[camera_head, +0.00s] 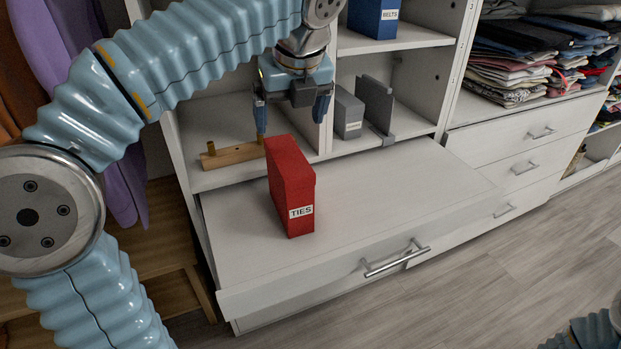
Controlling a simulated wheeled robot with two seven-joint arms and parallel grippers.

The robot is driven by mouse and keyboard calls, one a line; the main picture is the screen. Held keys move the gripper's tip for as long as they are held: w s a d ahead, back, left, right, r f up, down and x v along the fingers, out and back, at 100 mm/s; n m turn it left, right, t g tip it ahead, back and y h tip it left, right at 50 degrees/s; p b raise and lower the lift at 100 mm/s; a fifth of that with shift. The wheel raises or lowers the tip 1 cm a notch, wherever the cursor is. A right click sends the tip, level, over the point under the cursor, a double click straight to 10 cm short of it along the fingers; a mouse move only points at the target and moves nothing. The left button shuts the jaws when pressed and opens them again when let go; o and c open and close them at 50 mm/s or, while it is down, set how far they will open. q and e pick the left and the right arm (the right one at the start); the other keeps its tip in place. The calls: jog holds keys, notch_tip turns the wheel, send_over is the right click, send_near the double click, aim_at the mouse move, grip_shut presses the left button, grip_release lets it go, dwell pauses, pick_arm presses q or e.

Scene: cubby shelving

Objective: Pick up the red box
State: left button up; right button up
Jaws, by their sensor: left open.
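The red box (289,183) stands upright on the white counter top (400,195) in front of the cubbies. Its white label reads "TIES". My left gripper (292,121) points down just above and behind the box's far top end. Its two dark fingers are spread apart with nothing between them. In the picture the left finger comes close to the box's top edge; I cannot tell whether they touch. My right gripper is out of view; only a piece of my right arm shows at the bottom right corner.
A grey box (349,113) and a grey bookend (378,105) stand in the cubby behind, right of my gripper. A wooden peg stand (232,155) lies at left. A blue "BELTS" box (373,18) sits above. The counter's right side is clear.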

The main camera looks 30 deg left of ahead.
aim_at(288, 155)
pick_arm(q)
jog(key=b+x, duration=0.1)
jog(key=x, duration=0.6)
jog(key=shift+f, duration=0.3)
jog(key=x, duration=0.3)
jog(key=b+x, duration=0.1)
jog(key=shift+s+d+f, duration=0.15)
jog(key=shift+d+f, duration=0.1)
jog(key=shift+f, duration=0.1)
jog(key=shift+a+f, duration=0.15)
jog(key=shift+f, duration=0.3)
jog(key=shift+f, duration=0.25)
jog(key=shift+c, duration=0.4)
jog(key=c, duration=1.5)
jog(key=shift+c, duration=0.2)
jog(key=shift+r, duration=0.15)
